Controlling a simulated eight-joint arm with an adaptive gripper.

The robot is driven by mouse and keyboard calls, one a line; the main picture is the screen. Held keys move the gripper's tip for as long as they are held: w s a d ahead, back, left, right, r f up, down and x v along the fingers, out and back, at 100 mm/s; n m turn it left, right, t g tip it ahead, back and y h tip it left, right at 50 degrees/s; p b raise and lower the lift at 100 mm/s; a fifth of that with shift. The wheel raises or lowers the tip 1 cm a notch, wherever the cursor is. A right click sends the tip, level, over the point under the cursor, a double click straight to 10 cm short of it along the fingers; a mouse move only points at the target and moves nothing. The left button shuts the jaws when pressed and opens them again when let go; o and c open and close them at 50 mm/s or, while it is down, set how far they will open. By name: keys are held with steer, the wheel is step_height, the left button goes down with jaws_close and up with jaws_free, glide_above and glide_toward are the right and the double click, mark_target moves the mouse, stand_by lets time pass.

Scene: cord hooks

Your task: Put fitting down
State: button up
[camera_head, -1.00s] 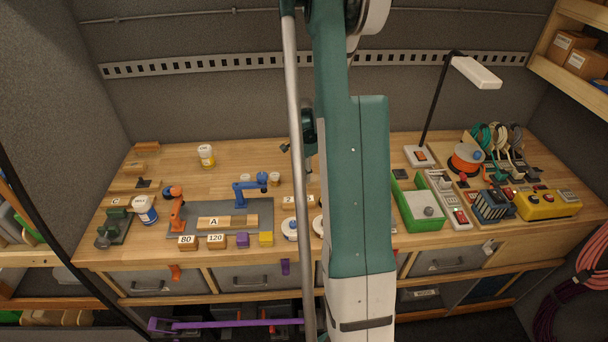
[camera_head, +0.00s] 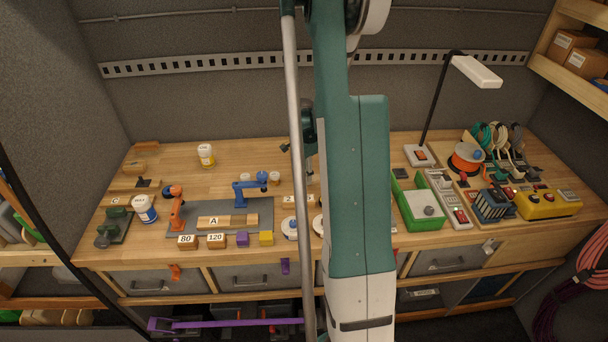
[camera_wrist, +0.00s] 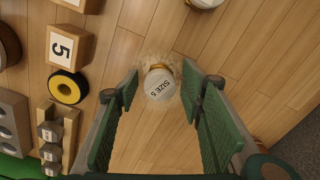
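In the wrist view a fitting (camera_wrist: 159,84) with a round pale face marked "SIZE 5" and a brass-coloured edge shows between the fingertips of my gripper (camera_wrist: 160,72). The two green-padded fingers are spread, with a gap on each side of the fitting. It appears to rest on the wooden bench, inside a pale speckled patch. In the head view my arm hides the fitting and most of my gripper.
In the wrist view a wooden block marked "5" (camera_wrist: 64,45) and a yellow-and-black ring (camera_wrist: 67,87) stand left. Grey blocks lie lower left. A green tray (camera_head: 421,223) stands right of my arm in the head view. Bare bench surrounds the fitting.

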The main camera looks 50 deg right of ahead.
steer(key=shift+r, duration=0.1)
step_height(320, 180, up, 12)
stand_by(0.8)
stand_by(0.6)
